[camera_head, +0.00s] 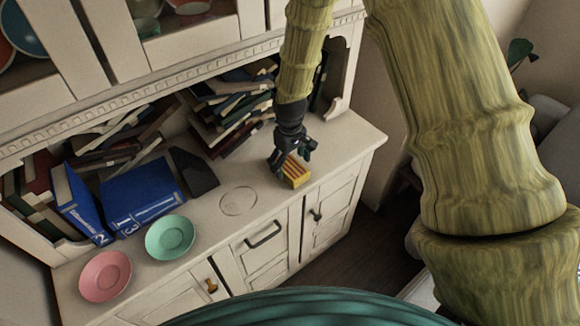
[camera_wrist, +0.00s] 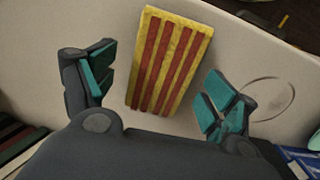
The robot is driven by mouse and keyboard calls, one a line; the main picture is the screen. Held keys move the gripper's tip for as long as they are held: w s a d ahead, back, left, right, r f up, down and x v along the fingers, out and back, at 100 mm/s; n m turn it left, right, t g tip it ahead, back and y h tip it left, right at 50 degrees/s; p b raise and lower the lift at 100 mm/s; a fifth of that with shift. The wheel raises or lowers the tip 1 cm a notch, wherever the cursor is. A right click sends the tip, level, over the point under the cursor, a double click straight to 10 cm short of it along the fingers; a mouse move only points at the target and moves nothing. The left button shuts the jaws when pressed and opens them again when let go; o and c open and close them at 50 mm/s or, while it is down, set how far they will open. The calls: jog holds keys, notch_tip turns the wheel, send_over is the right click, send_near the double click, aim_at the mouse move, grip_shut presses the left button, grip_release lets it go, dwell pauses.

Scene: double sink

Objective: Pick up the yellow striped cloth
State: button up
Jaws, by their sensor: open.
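The yellow striped cloth (camera_head: 295,171) is a small block with red stripes, lying on the right part of the cabinet's cream counter, near the front edge. In the wrist view the cloth (camera_wrist: 168,62) lies a little beyond and between my open fingers. My gripper (camera_head: 291,155) is just above and behind the cloth in the head view, pointing down. The wrist view shows my gripper (camera_wrist: 160,90) with its teal-padded fingers spread wide and nothing between the pads. A gap shows between the cloth and each finger.
A thin round outline (camera_head: 238,201) marks the counter left of the cloth. A green plate (camera_head: 170,237), a pink plate (camera_head: 105,276) and blue books (camera_head: 142,194) are further left. Stacked books (camera_head: 225,115) stand behind my gripper. The counter ends to the right (camera_head: 375,140).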

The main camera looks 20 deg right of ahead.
jog(key=shift+f, duration=0.9)
jog(key=c, duration=1)
jog(key=shift+r, duration=0.15)
jog(key=shift+r+b, duration=0.55)
jog(key=shift+r, duration=0.75)
jog(key=shift+s+r, duration=0.2)
jog(key=shift+r, duration=0.15)
jog(key=s+a+b, duration=0.1)
jog(key=s, duration=0.4)
jog(key=s+a+r+b, duration=0.1)
jog(key=s+a, duration=0.1)
jog(key=s, duration=0.3)
jog(key=s+a+b, duration=0.1)
jog(key=s, duration=0.4)
jog(key=shift+a+r+b, duration=0.25)
jog(key=shift+a+b, duration=0.05)
jog(key=shift+b, duration=0.1)
